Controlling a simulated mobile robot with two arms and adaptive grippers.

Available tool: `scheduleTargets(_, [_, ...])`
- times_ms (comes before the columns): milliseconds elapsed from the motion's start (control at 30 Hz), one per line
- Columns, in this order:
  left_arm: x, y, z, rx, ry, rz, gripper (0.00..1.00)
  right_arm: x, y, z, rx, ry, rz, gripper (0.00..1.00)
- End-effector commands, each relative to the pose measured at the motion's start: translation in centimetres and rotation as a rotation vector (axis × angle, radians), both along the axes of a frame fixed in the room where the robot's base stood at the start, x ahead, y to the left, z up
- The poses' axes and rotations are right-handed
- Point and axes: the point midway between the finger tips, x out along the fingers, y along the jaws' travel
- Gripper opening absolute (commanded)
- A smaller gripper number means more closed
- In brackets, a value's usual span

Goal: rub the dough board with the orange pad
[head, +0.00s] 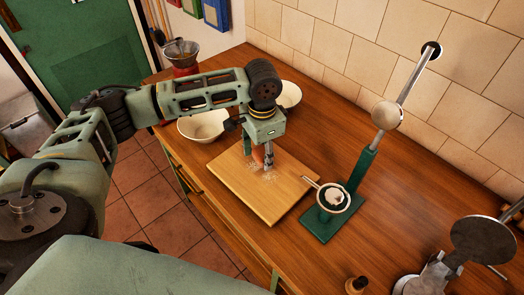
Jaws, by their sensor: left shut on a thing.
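The dough board (278,206) is a pale wooden slab lying on the wooden counter near its front edge. Whitish speckled patches show on its far part, around the gripper. My left gripper (266,158) comes down over the far part of the board and is shut on the orange pad (258,155). Only a small orange piece of the pad shows beside the fingers; the rest is hidden. I cannot tell whether the pad touches the board. My right gripper is not in view.
A white bowl (203,125) and a second bowl (289,95) stand behind the board. A metal device (430,275) stands front right. Bare counter lies farther right.

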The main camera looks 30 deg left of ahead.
Motion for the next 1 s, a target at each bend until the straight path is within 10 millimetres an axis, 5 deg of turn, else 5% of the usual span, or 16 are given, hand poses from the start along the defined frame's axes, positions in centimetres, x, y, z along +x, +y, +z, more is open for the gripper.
scheduleTargets(667, [0.0, 0.0, -1.1, -0.001, -0.001, 0.001, 0.21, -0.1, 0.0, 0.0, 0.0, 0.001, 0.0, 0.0])
scheduleTargets(1000, [-2.6, 0.8, -0.6, 0.001, 0.003, 0.001, 0.21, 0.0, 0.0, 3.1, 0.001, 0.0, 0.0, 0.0])
